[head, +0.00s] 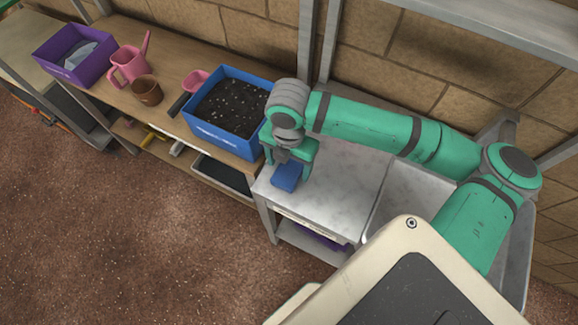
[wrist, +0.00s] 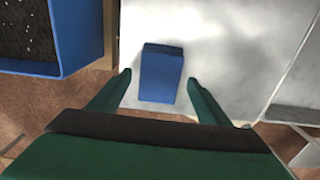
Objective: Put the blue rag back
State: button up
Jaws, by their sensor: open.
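A small blue block-like piece, which looks like the blue rag (head: 287,176), lies on the grey metal table top near its front left corner. In the wrist view the blue rag (wrist: 161,72) sits between and just beyond my two green fingers. My gripper (head: 287,160) is above it, pointing down. In the wrist view my gripper (wrist: 158,78) has its fingers spread wide, with space on both sides of the rag. It holds nothing. Whether the fingertips are level with the rag is hard to tell.
A blue box of dark soil (head: 233,106) stands on the wooden bench just left. A pink watering can (head: 128,66), a brown pot (head: 147,91) and a purple box (head: 74,55) stand farther left. A sink basin (head: 408,195) is to the right. The table top (head: 345,180) is otherwise clear.

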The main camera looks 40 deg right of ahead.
aim_at(289, 170)
notch_tip(289, 170, up, 11)
jog(key=shift+f, duration=0.15)
dwell(0.5)
